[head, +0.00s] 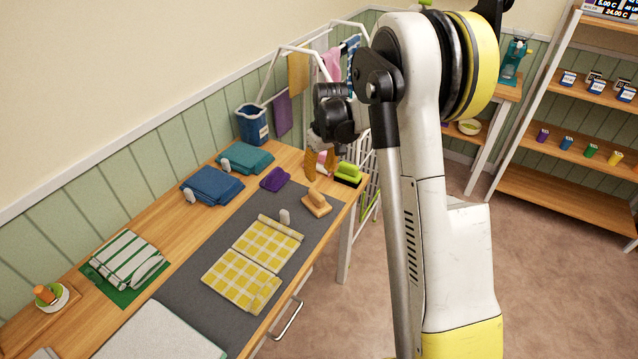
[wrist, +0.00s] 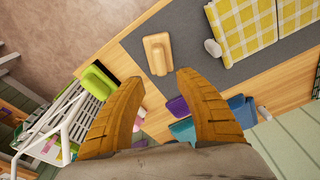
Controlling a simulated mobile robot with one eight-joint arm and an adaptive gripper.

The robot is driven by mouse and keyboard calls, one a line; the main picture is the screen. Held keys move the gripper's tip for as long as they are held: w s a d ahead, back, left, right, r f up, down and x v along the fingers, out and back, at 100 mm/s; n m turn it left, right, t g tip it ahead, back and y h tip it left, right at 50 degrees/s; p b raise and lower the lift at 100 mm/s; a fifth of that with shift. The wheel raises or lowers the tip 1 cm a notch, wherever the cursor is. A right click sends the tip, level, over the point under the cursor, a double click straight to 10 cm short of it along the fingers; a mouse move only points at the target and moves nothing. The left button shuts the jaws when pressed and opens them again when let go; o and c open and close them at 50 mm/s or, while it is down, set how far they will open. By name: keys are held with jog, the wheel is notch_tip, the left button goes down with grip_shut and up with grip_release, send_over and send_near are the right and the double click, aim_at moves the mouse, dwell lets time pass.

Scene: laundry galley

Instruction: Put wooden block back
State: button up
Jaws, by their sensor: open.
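The wooden block (head: 316,204) is pale wood with a raised piece on top. It rests on the grey mat (head: 206,245) near the right end of the wooden counter. In the wrist view the block (wrist: 157,54) lies just beyond my fingertips, between their lines, and nothing touches it. My gripper (head: 319,166) hangs over the counter's far right end, pointing down; its orange-brown fingers (wrist: 158,78) are spread open and empty. The arm hides part of the area behind it in the head view.
A green-topped block (head: 348,172) stands at the counter's right corner. A yellow checked cloth (head: 254,264), a purple cloth (head: 275,179), and blue (head: 211,185) and teal (head: 246,158) folded towels lie nearby. A blue bin (head: 252,125) stands behind. A white drying rack (head: 318,62) adjoins the counter's end.

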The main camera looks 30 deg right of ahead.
jog(key=s+a+r+m+t, duration=0.1)
jog(key=s+a+r, duration=0.4)
jog(key=s+r, duration=0.25)
jog(key=s+a+r+t, duration=0.2)
jog(key=s+a+r, duration=0.2)
jog(key=s+r, duration=0.35)
jog(key=s+a+m+t, duration=0.1)
jog(key=s+a, duration=0.4)
jog(key=s, duration=0.8)
jog(key=shift+s+a+r+t, duration=0.2)
jog(key=shift+s+r+t, duration=0.15)
jog(key=shift+t, duration=0.35)
jog(key=shift+o, duration=0.2)
jog(key=shift+w, duration=0.15)
